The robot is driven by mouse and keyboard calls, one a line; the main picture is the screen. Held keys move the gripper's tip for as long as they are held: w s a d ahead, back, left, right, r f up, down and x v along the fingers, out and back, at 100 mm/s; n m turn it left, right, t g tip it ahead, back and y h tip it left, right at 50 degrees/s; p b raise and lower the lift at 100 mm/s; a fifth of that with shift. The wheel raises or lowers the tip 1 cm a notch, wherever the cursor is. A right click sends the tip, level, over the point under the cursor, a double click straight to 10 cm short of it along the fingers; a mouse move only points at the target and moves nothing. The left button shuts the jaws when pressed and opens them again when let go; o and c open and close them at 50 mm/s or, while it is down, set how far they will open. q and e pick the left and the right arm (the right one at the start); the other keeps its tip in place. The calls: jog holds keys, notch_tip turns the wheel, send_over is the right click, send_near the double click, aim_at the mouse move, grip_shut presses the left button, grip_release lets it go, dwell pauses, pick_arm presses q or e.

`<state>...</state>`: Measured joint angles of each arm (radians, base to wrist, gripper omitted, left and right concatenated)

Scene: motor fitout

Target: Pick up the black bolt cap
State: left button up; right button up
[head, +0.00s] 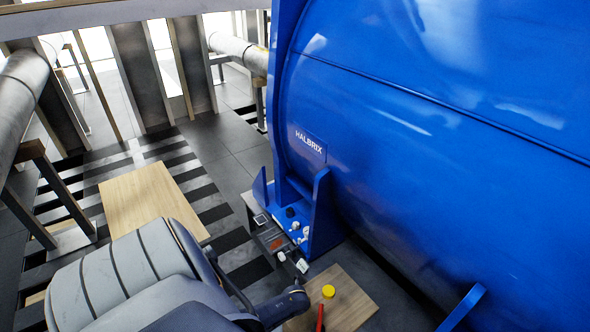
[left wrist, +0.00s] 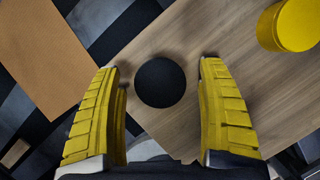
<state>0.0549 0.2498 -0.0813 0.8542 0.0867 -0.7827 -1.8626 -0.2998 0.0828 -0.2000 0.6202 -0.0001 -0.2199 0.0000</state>
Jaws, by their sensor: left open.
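The black bolt cap (left wrist: 160,82) is a round, dark disc on a wooden board in the left wrist view. My left gripper (left wrist: 160,68) is open, with its yellow ribbed fingers on either side of the cap. Gaps show between the cap and both fingers, and nothing is held. I cannot make out the black cap in the head view; a dark part of my arm covers the board's left side there. My right gripper is in neither view.
A yellow round cap (head: 328,291) stands on the wooden board (head: 350,303), near a red object (head: 319,318). A large blue machine (head: 420,140) fills the right. Another wooden surface (head: 150,197) lies left. White fittings (head: 302,265) stand beyond the board.

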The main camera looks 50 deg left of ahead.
pick_arm(q)
jog(key=shift+c, duration=0.2)
jog(key=c, duration=1.1)
jog(key=shift+r, duration=0.25)
jog(key=shift+c, duration=0.2)
